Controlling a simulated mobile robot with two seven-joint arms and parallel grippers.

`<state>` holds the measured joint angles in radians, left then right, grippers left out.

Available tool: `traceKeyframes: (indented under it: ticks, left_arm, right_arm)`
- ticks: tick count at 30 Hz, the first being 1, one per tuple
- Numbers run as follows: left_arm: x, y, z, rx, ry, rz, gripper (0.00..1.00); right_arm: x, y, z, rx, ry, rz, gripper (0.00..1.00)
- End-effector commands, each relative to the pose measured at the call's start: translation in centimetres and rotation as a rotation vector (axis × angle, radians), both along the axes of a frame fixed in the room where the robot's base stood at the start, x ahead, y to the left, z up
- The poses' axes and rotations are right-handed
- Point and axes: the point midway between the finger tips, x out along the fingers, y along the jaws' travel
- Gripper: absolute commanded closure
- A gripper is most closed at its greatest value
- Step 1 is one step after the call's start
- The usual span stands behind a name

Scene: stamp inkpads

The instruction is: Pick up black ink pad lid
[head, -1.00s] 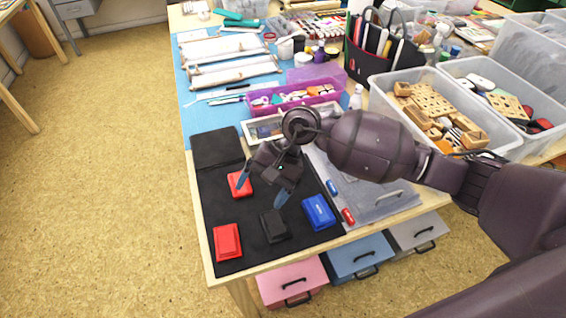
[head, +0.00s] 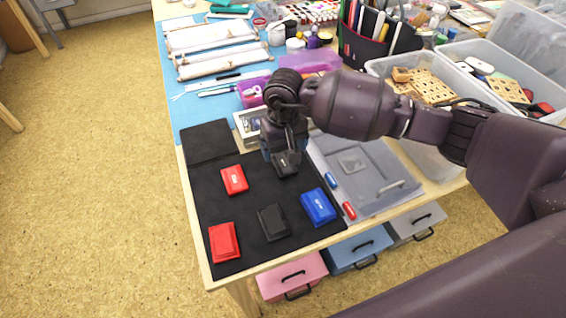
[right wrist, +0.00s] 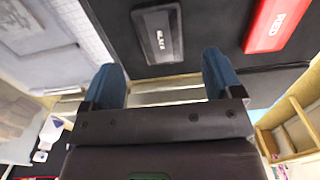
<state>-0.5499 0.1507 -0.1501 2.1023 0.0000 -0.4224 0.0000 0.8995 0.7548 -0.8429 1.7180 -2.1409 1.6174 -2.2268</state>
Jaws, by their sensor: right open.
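The black ink pad lid (head: 288,165) lies on the black mat (head: 250,205), partly hidden by my right gripper (head: 284,152) in the head view. The right wrist view shows the lid (right wrist: 158,36) with its white "BLACK" label, beyond the gap between the blue fingertips (right wrist: 163,70). My right gripper is open and empty, with the lid ahead of its fingers and apart from them. A second black ink pad piece (head: 274,222) lies nearer the mat's front edge. My left gripper is not in view.
A red piece labelled "RED" (head: 234,180) lies left of the lid, another red piece (head: 224,242) at front left. A blue ink pad (head: 318,207) lies to the right. A grey tray (head: 385,193) borders the mat. Bare mat lies between the pieces.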

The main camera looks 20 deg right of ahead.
Motion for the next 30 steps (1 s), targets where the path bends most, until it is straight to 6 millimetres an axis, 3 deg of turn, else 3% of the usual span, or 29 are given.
traceKeyframes:
  ticks: [10,21,30]
  left_arm:
    - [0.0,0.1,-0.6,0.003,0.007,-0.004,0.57]
    - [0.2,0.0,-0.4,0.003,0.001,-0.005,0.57]
    - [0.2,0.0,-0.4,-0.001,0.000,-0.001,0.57]
  right_arm:
    - [-0.2,0.1,-4.4,0.003,0.004,-0.002,0.15]
    - [-0.1,0.1,-5.0,0.002,0.000,0.000,0.16]
    - [-0.1,0.1,-5.0,0.002,0.000,0.000,0.62]
